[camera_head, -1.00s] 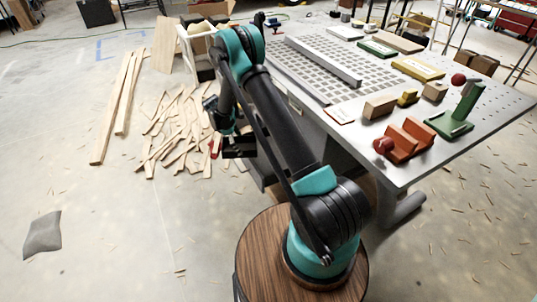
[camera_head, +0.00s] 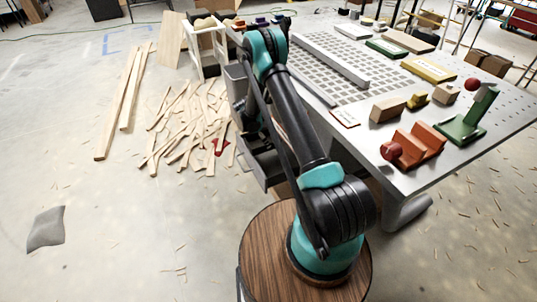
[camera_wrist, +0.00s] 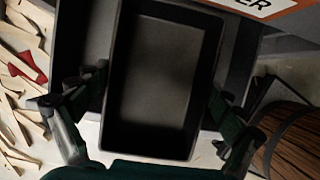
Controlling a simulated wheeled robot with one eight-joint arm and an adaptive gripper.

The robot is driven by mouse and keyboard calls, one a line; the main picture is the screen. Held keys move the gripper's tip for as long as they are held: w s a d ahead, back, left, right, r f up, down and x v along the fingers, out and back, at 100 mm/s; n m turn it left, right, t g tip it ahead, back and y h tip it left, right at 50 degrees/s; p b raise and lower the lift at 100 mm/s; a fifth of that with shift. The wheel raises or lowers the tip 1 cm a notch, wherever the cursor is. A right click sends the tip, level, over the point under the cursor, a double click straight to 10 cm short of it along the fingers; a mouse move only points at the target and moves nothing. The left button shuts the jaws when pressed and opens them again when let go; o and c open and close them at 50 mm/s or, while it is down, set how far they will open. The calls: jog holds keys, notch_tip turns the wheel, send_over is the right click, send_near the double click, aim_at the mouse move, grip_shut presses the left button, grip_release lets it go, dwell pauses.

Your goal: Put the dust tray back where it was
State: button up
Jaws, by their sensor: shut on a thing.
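The dust tray is a black, open rectangular box (camera_wrist: 163,85) that fills the middle of the wrist view. It looks empty. My gripper (camera_wrist: 160,95) has one finger on each side of the tray and is shut on it. Behind and to the left of it in the wrist view is a larger dark housing (camera_wrist: 88,32). In the head view my arm hides most of the gripper and the tray, beside the left side of the metal work table (camera_head: 425,150). A dark open compartment (camera_head: 262,168) shows low under that table edge.
Thin wood offcuts (camera_head: 190,125) and long planks (camera_head: 117,105) lie on the floor to the left. A grey pad (camera_head: 46,230) lies at the lower left. Several blocks and an orange holder (camera_head: 418,148) stand on the table. The left foreground floor is mostly clear.

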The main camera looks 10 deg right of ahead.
aim_at(272, 141)
jog(key=d, duration=0.1)
jog(key=w+d, duration=0.1)
jog(key=d, duration=0.1)
jog(key=shift+d+f, duration=0.1)
jog(key=shift+d, duration=0.15)
jog(key=f, duration=0.6)
jog(key=shift+a+f, duration=0.2)
jog(key=shift+f, duration=2.7)
jog(key=shift+f, duration=0.15)
jog(key=o, duration=0.9)
jog(key=v, duration=1.2)
